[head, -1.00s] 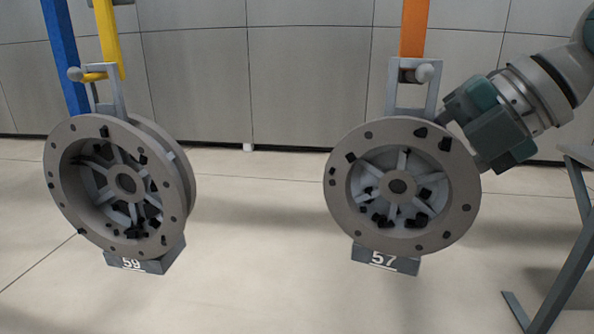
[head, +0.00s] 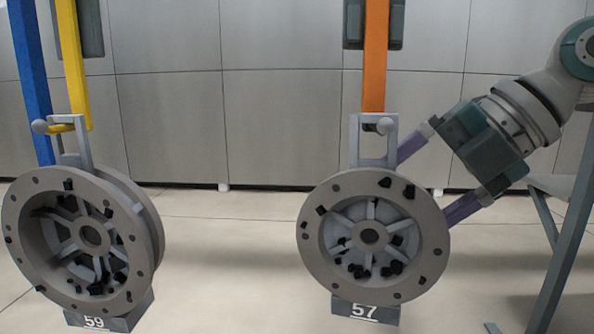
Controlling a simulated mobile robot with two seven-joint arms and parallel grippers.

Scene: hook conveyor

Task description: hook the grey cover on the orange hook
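A round grey cover marked 57 (head: 428,235) is upright at the lower end of the orange hook (head: 374,70). The top bar of its bracket (head: 392,150) meets the hook's lower end. The bracket and its round knob partly hide the hook's tip, so I cannot see fully how it seats. My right gripper (head: 423,188) is at the cover's upper right, with its two purple fingers spread apart. The fingertips are close to the bracket and the rim; whether they touch is unclear. My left gripper is not in view.
A second grey cover, marked 59 (head: 148,205), hangs from the yellow hook (head: 73,70) on the left. A blue post (head: 32,80) stands behind it. A grey metal stand (head: 572,235) is at the right edge. The floor between the covers is clear.

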